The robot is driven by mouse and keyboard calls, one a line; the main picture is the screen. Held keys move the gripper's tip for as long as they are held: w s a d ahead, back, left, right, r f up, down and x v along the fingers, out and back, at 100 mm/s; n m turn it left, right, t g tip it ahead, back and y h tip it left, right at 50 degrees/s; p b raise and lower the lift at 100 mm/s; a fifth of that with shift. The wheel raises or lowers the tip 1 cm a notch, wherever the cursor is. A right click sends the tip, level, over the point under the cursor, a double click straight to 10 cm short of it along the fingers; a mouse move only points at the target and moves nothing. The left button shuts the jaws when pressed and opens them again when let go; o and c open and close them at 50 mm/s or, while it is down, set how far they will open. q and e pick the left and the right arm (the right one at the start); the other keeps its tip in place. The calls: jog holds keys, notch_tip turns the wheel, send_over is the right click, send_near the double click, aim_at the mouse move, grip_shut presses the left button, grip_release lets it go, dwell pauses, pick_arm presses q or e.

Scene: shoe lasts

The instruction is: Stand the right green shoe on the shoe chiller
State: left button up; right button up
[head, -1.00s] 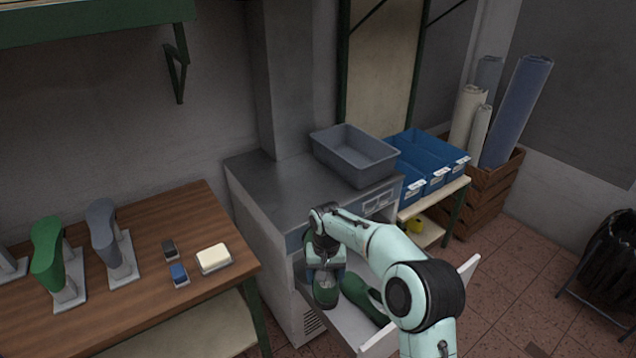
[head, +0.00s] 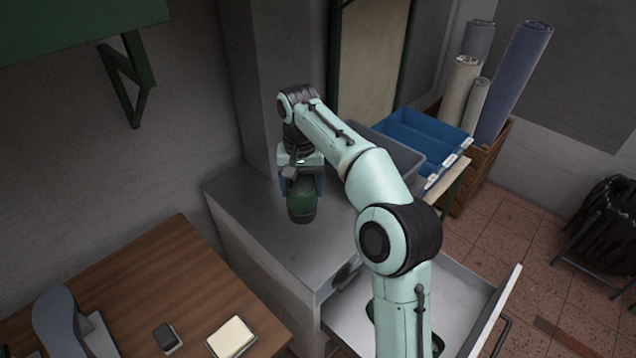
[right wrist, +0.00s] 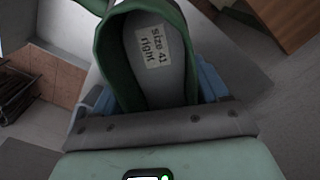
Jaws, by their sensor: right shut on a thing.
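My right gripper (head: 301,184) is shut on the right green shoe (head: 302,207), over the metal top of the shoe chiller (head: 262,225). In the right wrist view the shoe (right wrist: 118,70) sits between the blue fingers, and its insole label reads "size 41 right". I cannot tell whether its sole touches the top. The chiller's drawer (head: 462,292) is open; parts of another green shoe (head: 437,343) show in it, mostly hidden by my right arm. My left gripper is not in view.
A grey bin (head: 408,158) stands on the chiller's far right, partly behind my arm. Blue bins (head: 430,135) stand beyond it. The wooden table (head: 125,275) with a grey last (head: 58,322) is at left. The chiller top's left and front are clear.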

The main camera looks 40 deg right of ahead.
jog(key=shift+w+r, duration=0.1)
jog(key=shift+w, duration=0.05)
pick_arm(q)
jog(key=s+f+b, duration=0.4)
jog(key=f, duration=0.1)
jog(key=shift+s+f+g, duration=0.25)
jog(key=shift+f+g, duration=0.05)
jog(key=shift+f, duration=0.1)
pick_arm(e)
jog(key=shift+f, duration=9.75)
jog(key=shift+f, duration=0.1)
jog(key=o, duration=1.4)
jog(key=shift+s, duration=0.2)
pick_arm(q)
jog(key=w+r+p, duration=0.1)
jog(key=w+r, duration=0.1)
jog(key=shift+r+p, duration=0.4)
pick_arm(e)
notch_tip(320, 180, up, 12)
jog(key=shift+r, duration=0.1)
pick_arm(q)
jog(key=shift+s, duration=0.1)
